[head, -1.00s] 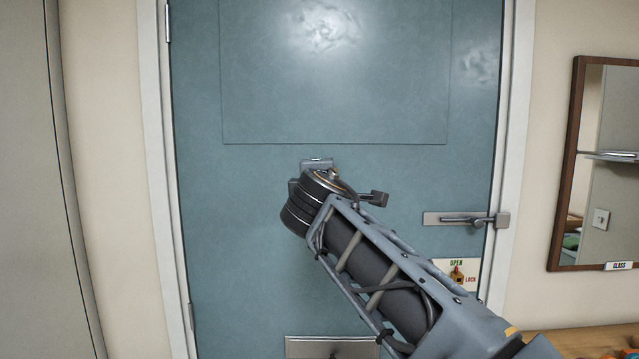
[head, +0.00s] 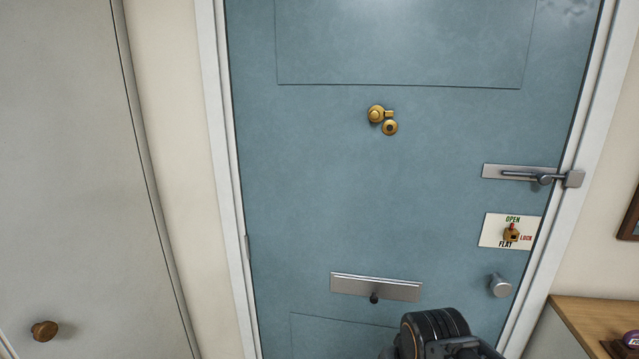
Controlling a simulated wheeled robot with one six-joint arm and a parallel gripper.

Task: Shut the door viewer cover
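The door viewer (head: 390,128) is a small brass ring with a dark centre on the blue door. A brass disc (head: 376,114), which looks like its cover, sits up and left of it, joined by a small brass piece. The disc appears swung aside, leaving the dark centre in sight. Nothing touches either part. The dark wrist end of my arm shows at the bottom edge, well below and right of the viewer. My gripper's fingers do not show.
A letter plate (head: 376,287) with a dark knob is low on the door. On the right are a slide bolt (head: 530,176), an OPEN/LOCK plate (head: 492,232) and a round knob (head: 500,286). A wooden-topped cabinet (head: 590,318) stands lower right. The door around the viewer is clear.

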